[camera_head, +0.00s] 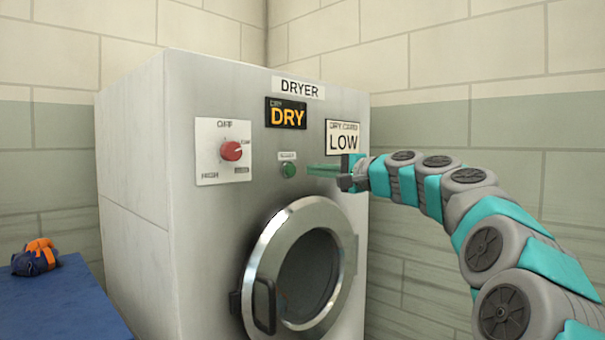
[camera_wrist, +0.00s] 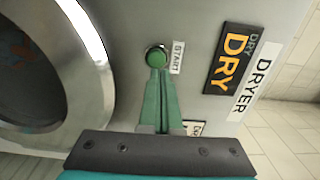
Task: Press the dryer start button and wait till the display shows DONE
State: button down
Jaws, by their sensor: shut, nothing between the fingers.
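The dryer (camera_head: 145,190) is a grey-white machine with a label reading DRYER. Its display (camera_head: 286,114) shows DRY in orange letters; it also shows in the wrist view (camera_wrist: 231,60). The green start button (camera_head: 289,170) sits below the display, with a small START label beside it in the wrist view (camera_wrist: 157,56). My gripper (camera_head: 312,170) is shut and empty, its green fingers pointing left at the button. In the wrist view the fingertips (camera_wrist: 158,74) are right at the button's edge; I cannot tell whether they touch it.
The round door (camera_head: 260,262) with a dark handle is closed below the button. A red knob (camera_head: 231,151) is at the left of the panel, and a DRY CARD LOW sign (camera_head: 343,138) at the right. A blue-orange bag (camera_head: 36,257) lies on a blue surface (camera_head: 62,305).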

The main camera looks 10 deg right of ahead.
jog(key=v, duration=0.8)
jog(key=shift+f, duration=0.1)
dwell(0.3)
jog(key=s+a+f+n+g+h, duration=0.1)
jog(key=s+a+f+n+g, duration=0.15)
jog(key=s+a+f, duration=0.45)
jog(key=s+a+f+n+g+h, duration=0.1)
jog(key=s+a+f+n+g, duration=0.15)
jog(key=a+f, duration=0.4)
jog(key=s+a+f+n+g, duration=0.2)
jog(key=s+a+f+g, duration=0.25)
jog(key=f, duration=0.45)
jog(key=s+d+f+n+g+h, duration=0.1)
jog(key=s+f+n+g+h, duration=0.2)
jog(key=s+f, duration=1)
jog(key=s+d+f+g+h, duration=0.2)
jog(key=s+d+f, duration=0.3)
jog(key=s, duration=0.4)
jog(key=s+d+f+g+h, duration=0.2)
jog(key=s+d+f+h, duration=0.1)
jog(key=s+f, duration=0.3)
jog(key=s+d, duration=0.1)
jog(key=s, duration=0.1)
jog(key=shift+s+d+f+n+h, duration=0.3)
jog(key=shift+s+d+f+n, duration=0.1)
dwell(1.1)
